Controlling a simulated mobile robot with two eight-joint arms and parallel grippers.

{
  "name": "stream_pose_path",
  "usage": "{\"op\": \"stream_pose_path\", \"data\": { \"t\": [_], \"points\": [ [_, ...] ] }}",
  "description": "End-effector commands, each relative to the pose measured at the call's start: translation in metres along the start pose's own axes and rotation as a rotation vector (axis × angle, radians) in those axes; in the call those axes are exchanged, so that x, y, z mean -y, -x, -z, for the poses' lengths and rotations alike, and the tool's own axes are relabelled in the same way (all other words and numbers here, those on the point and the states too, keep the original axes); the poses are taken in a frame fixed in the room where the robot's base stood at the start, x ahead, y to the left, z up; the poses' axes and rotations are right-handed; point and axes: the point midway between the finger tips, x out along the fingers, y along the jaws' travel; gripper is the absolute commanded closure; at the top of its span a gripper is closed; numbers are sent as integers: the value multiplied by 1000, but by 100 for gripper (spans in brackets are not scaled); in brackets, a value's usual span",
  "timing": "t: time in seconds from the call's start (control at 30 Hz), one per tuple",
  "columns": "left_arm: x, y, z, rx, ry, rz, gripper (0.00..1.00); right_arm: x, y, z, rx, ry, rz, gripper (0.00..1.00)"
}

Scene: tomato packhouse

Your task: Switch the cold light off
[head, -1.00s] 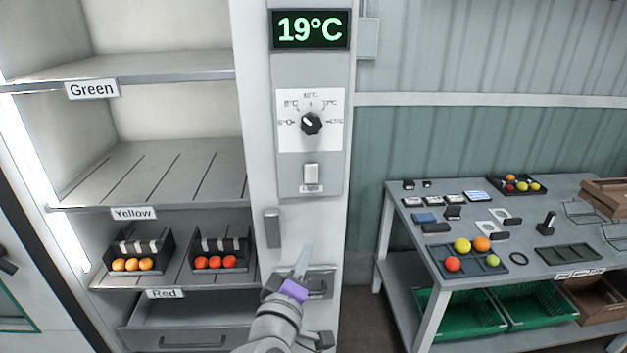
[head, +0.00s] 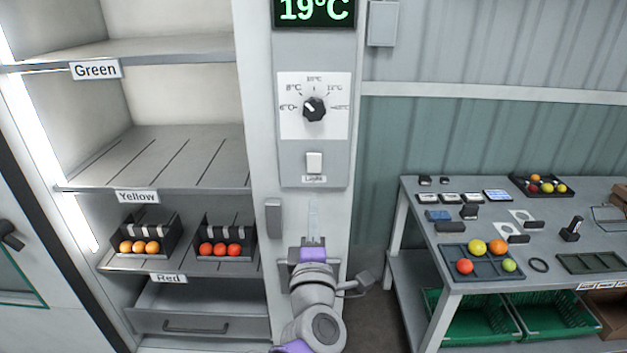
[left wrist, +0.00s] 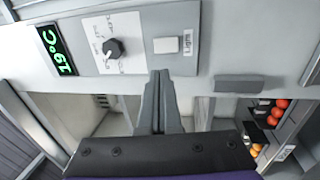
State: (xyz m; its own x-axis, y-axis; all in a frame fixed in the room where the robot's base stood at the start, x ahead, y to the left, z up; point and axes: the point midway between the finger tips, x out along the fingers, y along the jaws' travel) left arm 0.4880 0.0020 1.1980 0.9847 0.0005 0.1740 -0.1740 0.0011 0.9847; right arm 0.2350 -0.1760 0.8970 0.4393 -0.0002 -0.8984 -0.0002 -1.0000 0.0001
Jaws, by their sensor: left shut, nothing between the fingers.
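The white light switch (head: 314,162) sits low on the grey control panel, above a small "Light" label. It also shows in the left wrist view (left wrist: 166,45), upper middle. I cannot tell its on or off position. My left gripper (head: 313,208) is below the switch in the head view, pointing up, apart from it. In the left wrist view its fingers (left wrist: 160,78) are shut and empty, with their tips just short of the switch. My right gripper is not in view.
Above the switch are a black dial (head: 314,109) and a 19°C display (head: 314,11). A grey handle (head: 273,218) stands left of my gripper. Shelves with two tomato crates are at the left. A table (head: 420,190) with trays stands at the right.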

Motion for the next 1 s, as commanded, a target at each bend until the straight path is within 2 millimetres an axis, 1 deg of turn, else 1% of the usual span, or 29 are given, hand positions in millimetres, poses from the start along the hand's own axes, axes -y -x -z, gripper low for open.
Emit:
{"op": "stream_pose_path", "data": {
  "t": [0.17, 0.4, 0.6, 0.7, 0.8, 1.0],
  "points": [
    [-1, -24, 1, -2, -1, -1, 100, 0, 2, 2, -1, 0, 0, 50],
    [-1, -76, 1, -1, -2, -1, 100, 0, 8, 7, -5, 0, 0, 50],
    [-2, -113, 0, -1, -2, -1, 100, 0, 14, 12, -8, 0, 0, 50],
    [-2, -126, 0, -1, -1, -1, 100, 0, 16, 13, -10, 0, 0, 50],
    [-1, -133, 0, 0, 0, -1, 100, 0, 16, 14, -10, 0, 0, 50],
    [0, -138, 0, 1, -1, 0, 100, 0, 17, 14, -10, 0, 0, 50]
  ]
}}
